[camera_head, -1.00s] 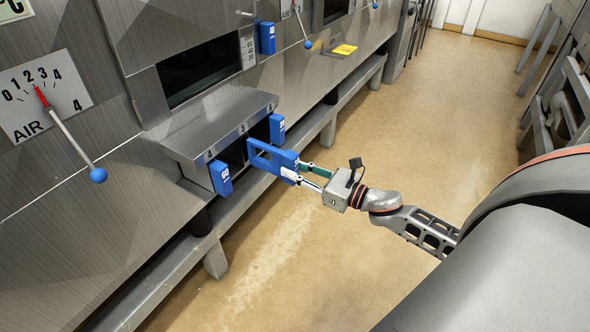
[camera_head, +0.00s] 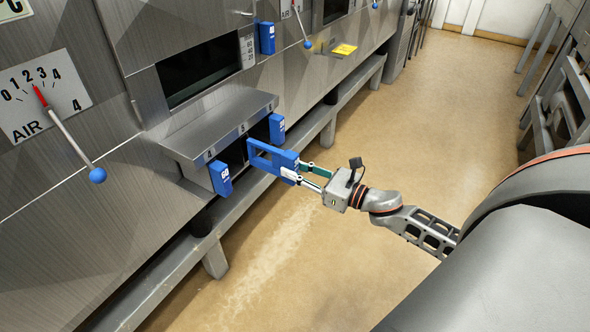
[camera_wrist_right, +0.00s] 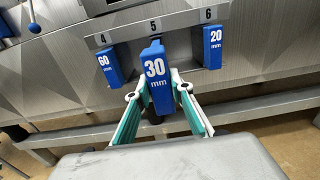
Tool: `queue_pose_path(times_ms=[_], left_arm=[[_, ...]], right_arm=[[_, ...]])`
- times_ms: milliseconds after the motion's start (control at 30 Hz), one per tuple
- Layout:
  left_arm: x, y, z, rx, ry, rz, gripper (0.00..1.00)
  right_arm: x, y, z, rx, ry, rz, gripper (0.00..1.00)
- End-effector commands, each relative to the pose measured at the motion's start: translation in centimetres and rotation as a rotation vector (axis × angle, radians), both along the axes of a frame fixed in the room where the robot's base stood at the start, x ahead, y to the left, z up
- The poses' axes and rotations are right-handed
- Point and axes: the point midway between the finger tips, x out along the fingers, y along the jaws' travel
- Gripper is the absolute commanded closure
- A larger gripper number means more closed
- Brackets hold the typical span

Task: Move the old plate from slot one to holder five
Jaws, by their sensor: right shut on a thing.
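The blue plate marked 30 mm (camera_wrist_right: 155,68) is in my right gripper (camera_head: 297,173), whose fingers are closed on either side of its handle end. It also shows in the head view (camera_head: 284,162), an open blue frame reaching left toward the rack. In the wrist view it lines up with holder five (camera_wrist_right: 154,27), between labels 4 and 6. Whether its far end is inside the holder or just in front, I cannot tell. My left gripper is not in view.
The grey rack (camera_head: 222,125) also holds a blue 60 mm plate (camera_head: 220,177) at 4 and a 20 mm plate (camera_head: 277,129) at 6, close on either side. Another blue plate (camera_head: 266,38) hangs higher on the machine. Open floor (camera_head: 400,130) lies to the right.

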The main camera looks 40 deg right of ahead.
Motion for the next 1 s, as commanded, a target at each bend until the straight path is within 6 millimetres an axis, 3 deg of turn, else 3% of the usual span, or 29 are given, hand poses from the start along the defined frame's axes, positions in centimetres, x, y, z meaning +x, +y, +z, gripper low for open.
queue_pose_path(times_ms=[1000], left_arm=[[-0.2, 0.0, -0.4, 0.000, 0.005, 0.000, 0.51]], right_arm=[[1.1, 0.4, 0.1, 0.000, -0.002, 0.000, 1.00]])
